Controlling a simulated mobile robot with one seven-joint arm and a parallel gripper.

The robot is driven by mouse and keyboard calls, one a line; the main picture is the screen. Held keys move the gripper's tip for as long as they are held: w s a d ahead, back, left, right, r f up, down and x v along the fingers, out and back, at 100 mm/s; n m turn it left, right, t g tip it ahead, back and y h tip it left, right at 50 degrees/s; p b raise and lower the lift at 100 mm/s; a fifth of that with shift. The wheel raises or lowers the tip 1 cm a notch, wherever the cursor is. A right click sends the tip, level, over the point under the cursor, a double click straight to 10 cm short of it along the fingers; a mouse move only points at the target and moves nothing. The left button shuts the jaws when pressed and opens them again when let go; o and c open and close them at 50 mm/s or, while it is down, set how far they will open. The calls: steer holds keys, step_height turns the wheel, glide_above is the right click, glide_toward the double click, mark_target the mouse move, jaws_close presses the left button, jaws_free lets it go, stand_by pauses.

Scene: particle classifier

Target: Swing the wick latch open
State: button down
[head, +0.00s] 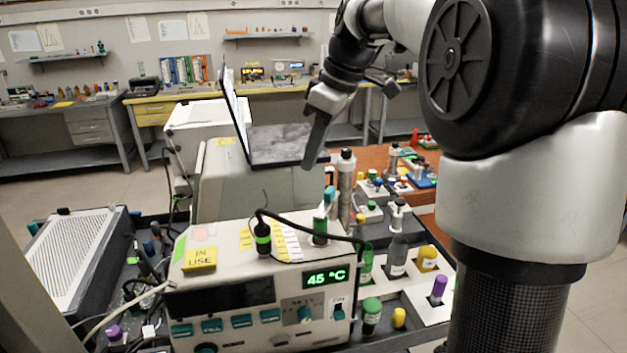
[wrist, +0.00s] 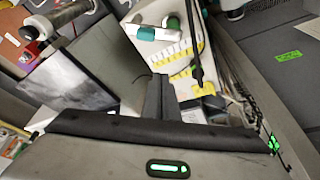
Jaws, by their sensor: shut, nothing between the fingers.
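I cannot pick out the wick latch with certainty in either view. The cream instrument (head: 205,300) with a green "45 °C" display stands front and centre in the head view. Small green and black fittings (head: 262,238) and yellow-and-white label strips (head: 283,240) are on its top. My gripper (head: 311,160) is shut and empty, pointing down above and behind this instrument, beside the open laptop-like panel (head: 285,143). Its dark closed fingers show in the wrist view (wrist: 158,82), with a pale top bearing yellow strips beyond them.
A tall grey cylinder (head: 345,185) stands close to the right of my gripper. Several vials and bottles fill trays at the right. A black cable (head: 310,218) arches over the instrument. A grey vented box (head: 75,255) stands at the left.

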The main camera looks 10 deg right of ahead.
mark_target(327, 199)
steer(key=x, duration=1)
steer(key=shift+a, duration=0.1)
steer(key=s+d, duration=0.2)
steer(key=d, duration=0.1)
steer(key=shift+s+d+r, duration=0.15)
steer(key=shift+s+r, duration=0.05)
steer(key=shift+r, duration=0.05)
steer(key=shift+d, duration=0.1)
